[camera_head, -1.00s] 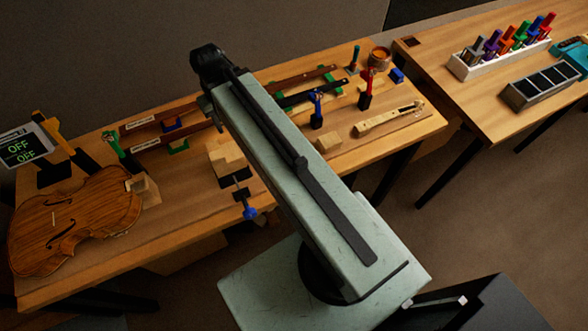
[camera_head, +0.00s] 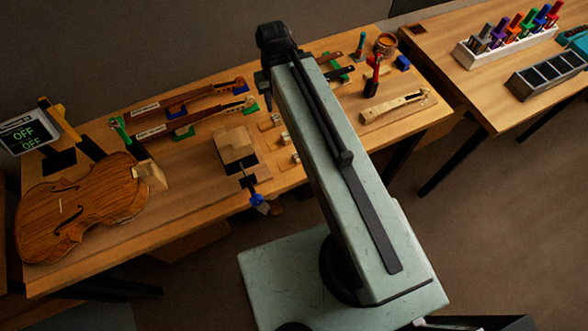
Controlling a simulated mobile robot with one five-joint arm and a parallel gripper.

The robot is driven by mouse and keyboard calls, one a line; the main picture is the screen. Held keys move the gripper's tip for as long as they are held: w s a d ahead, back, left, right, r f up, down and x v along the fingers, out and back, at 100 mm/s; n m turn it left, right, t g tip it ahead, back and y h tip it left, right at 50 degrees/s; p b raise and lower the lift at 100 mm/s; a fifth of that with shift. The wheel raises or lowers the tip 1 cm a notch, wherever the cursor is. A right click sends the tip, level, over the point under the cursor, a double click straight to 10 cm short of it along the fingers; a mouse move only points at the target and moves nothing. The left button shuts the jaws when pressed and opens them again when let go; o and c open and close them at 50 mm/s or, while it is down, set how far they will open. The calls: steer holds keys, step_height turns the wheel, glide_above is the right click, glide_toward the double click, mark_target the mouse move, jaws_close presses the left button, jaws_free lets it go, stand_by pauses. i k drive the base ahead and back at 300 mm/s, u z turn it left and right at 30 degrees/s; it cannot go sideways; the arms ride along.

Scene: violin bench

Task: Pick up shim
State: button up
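I cannot tell for sure which piece is the shim. Small pale wooden pieces lie on the bench right of the wooden block (camera_head: 235,146): one piece (camera_head: 270,122) towards the back, others (camera_head: 286,138) closer to the front edge. Any of these could be the shim, but they are too small to tell. My arm crosses the middle of the picture and ends in a black joint at the top. My gripper's fingers do not show; they are hidden behind the arm or out of sight. The arm also covers part of the bench.
A violin body (camera_head: 80,215) lies at the left of the bench (camera_head: 205,205). Necks (camera_head: 185,125) rest on green and blue supports. A pale neck (camera_head: 395,104) and a red-handled tool (camera_head: 373,78) are right of my arm. A blue-handled clamp (camera_head: 258,202) hangs at the front edge.

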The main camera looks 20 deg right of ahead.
mark_target(290, 163)
steer(key=k, duration=0.85)
steer(key=u, duration=1.95)
steer(key=i, duration=0.5)
steer(key=z, duration=0.05)
